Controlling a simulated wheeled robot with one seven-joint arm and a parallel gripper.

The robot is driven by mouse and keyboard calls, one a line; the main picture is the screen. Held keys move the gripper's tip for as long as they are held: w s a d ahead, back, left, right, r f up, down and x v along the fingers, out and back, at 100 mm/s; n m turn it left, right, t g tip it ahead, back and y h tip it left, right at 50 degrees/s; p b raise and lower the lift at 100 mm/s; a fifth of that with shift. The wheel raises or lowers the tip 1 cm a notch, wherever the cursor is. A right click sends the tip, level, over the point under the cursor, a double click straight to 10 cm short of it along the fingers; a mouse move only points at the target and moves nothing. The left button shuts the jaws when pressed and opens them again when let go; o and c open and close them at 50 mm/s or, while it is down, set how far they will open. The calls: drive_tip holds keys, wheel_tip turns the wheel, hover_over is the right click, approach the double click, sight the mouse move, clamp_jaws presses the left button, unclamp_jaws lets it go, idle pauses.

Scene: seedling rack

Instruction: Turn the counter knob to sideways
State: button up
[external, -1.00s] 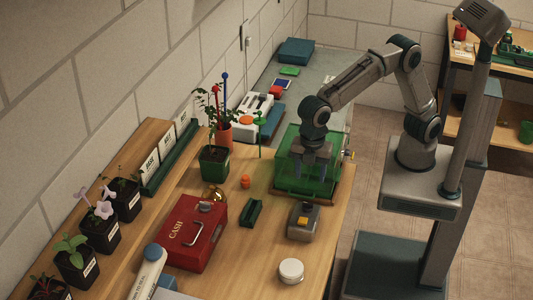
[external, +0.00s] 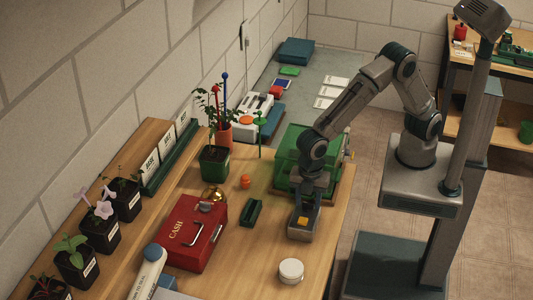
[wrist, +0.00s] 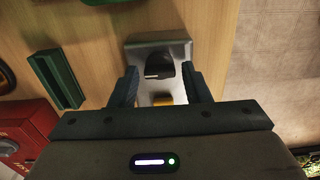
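The counter knob is a dark round knob (wrist: 160,67) on top of a small grey box (wrist: 180,48) in the wrist view. A short pale mark shows on the knob's near-left side; I cannot tell for sure which way the knob points. The grey box (external: 298,236) stands near the bench's right side in the external view, with a yellow part (external: 302,221) on it. My gripper (wrist: 161,84) is open above the box, its fingers on either side of the knob and yellow part in the picture. I cannot tell whether a finger touches the knob.

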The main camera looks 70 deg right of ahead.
drive_tip(key=c, duration=0.6)
drive_tip(key=shift+m, duration=0.3)
drive_tip(key=m, duration=0.3)
drive_tip(key=shift+b, duration=0.35)
drive_tip(key=m, duration=0.5)
drive_tip(key=shift+b, duration=0.35)
drive_tip(key=m, duration=0.4)
drive_tip(key=shift+r+m, duration=0.1)
drive_tip(key=shift+m, duration=0.2)
drive_tip(key=shift+m+b, duration=0.35)
drive_tip(key=shift+m, duration=1.55)
